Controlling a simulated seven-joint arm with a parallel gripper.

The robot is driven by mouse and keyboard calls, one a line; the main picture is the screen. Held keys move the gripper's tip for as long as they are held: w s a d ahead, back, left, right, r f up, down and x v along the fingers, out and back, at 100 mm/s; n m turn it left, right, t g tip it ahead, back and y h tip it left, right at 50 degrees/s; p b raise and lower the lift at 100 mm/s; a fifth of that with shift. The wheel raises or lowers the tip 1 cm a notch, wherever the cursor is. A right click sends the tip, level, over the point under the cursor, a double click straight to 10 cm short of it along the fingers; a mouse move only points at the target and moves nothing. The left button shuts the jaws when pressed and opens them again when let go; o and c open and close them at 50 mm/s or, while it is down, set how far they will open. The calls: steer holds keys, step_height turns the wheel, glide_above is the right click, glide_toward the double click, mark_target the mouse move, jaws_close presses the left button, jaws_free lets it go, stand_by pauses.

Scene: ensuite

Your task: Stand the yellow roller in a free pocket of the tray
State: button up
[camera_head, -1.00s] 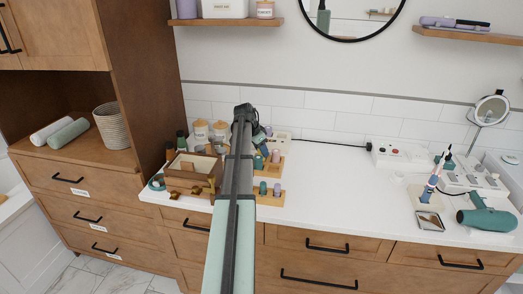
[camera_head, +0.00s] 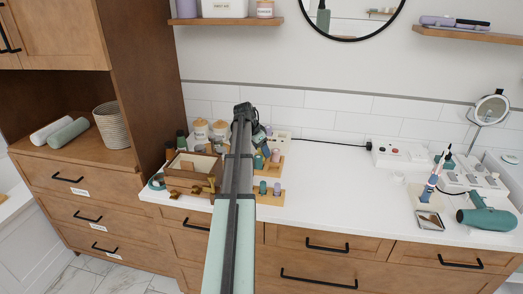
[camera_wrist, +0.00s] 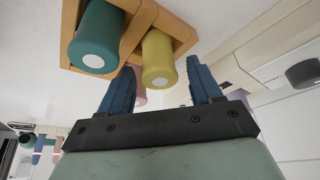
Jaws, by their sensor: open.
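In the wrist view the yellow roller (camera_wrist: 157,47) has its pale round end facing the camera. It appears to stand in the wooden tray (camera_wrist: 185,32), beside a teal roller (camera_wrist: 98,42). My gripper (camera_wrist: 162,68) is open, its two blue fingers apart. The yellow roller lies between the lines of the fingertips, with a gap on each side; I cannot tell how deep it sits between them. In the head view my arm hides the yellow roller. A wooden tray part with pink and green rollers (camera_head: 275,155) shows just right of my arm.
A wooden holder (camera_head: 270,198) with a green and a pink roller is nearer the counter edge. A brown box (camera_head: 193,167) and jars (camera_head: 200,129) crowd the left. A white power strip (camera_head: 400,155) and teal hair dryer (camera_head: 487,220) lie right. The counter between is clear.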

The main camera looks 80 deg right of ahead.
steer(key=v, duration=1.2)
stand_by(0.3)
